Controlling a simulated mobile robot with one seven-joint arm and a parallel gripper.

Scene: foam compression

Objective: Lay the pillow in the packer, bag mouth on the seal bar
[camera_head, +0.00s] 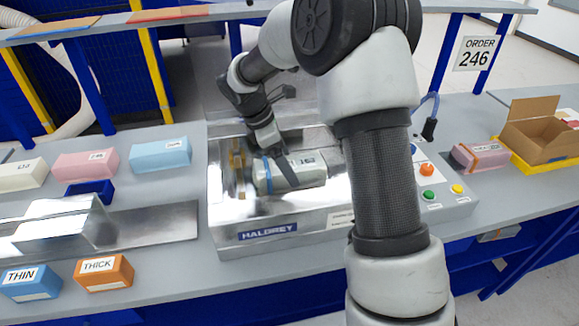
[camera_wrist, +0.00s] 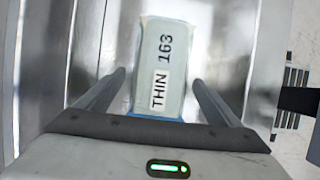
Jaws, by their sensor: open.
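The pillow (camera_head: 306,172) is a pale grey-green bagged block with a blue band near its left end. It lies flat in the shallow metal bed of the packer (camera_head: 310,228), marked HALDREY. In the wrist view the pillow (camera_wrist: 172,50) carries the label THIN 163. My gripper (camera_head: 285,168) is open over the pillow's left part; in the wrist view its two fingers (camera_wrist: 158,78) stand on either side of the near end, with gaps visible. A brass-coloured strip (camera_head: 238,165), possibly the seal bar, lies left of the pillow. I cannot tell whether the bag mouth rests on it.
White, pink (camera_head: 86,163) and blue (camera_head: 160,154) blocks stand at left. Buttons (camera_head: 427,169) are on the packer's right. An open carton (camera_head: 543,130) and a pink block stand farther right.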

